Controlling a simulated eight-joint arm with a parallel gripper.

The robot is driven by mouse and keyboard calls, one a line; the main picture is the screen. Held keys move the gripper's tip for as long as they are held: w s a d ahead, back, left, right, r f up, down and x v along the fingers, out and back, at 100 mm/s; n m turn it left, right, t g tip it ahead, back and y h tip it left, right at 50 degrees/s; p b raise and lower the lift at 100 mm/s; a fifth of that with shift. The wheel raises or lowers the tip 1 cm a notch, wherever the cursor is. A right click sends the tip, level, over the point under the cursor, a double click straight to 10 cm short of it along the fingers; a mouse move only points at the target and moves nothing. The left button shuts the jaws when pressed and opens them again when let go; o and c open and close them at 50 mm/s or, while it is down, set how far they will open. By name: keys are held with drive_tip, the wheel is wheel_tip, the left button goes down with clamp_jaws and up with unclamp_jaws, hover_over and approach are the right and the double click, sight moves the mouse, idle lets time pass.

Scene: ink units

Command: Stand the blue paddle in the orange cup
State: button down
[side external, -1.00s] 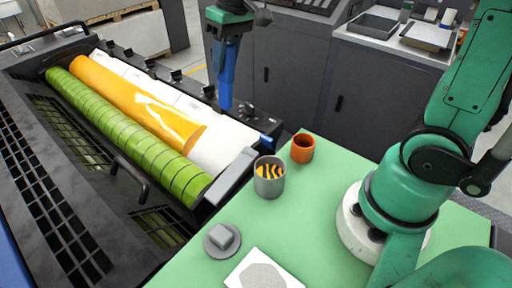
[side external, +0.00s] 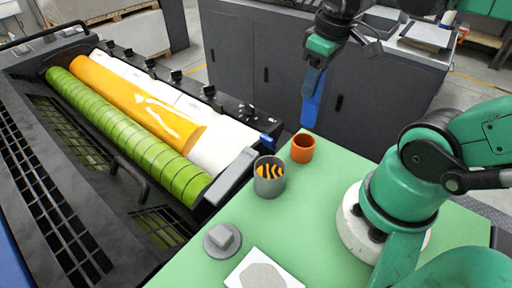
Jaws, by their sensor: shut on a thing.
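The blue paddle (side external: 313,98) hangs nearly upright, slightly tilted, from my gripper (side external: 317,66), which is shut on its upper end. The orange cup (side external: 302,148) stands upright on the green table near its back edge. In the picture, the paddle's lower end is just above the cup and a little to its right, with a small gap between them. How far apart they are in depth I cannot tell. The cup's opening shows dark.
A grey cup (side external: 269,178) with orange-and-black striped contents stands just left of the orange cup. A grey block on a round base (side external: 222,240) and a white card (side external: 262,272) lie in front. The roller machine (side external: 150,120) borders the green table (side external: 330,215) on the left.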

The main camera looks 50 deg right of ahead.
drive_tip(key=shift+f, duration=3.4)
drive_tip(key=c, duration=0.5)
unclamp_jaws()
drive_tip(key=shift+c, duration=0.2)
drive_tip(key=shift+s+r, duration=0.25)
drive_tip(key=shift+r, duration=1.15)
drive_tip(key=shift+s+r, duration=0.2)
drive_tip(key=shift+r, duration=1.2)
drive_tip(key=w+a+t, duration=0.5)
drive_tip(key=w+a, duration=0.1)
drive_tip(key=w, duration=0.1)
drive_tip(key=shift+w+a+f, duration=0.15)
drive_tip(key=shift+f, duration=0.3)
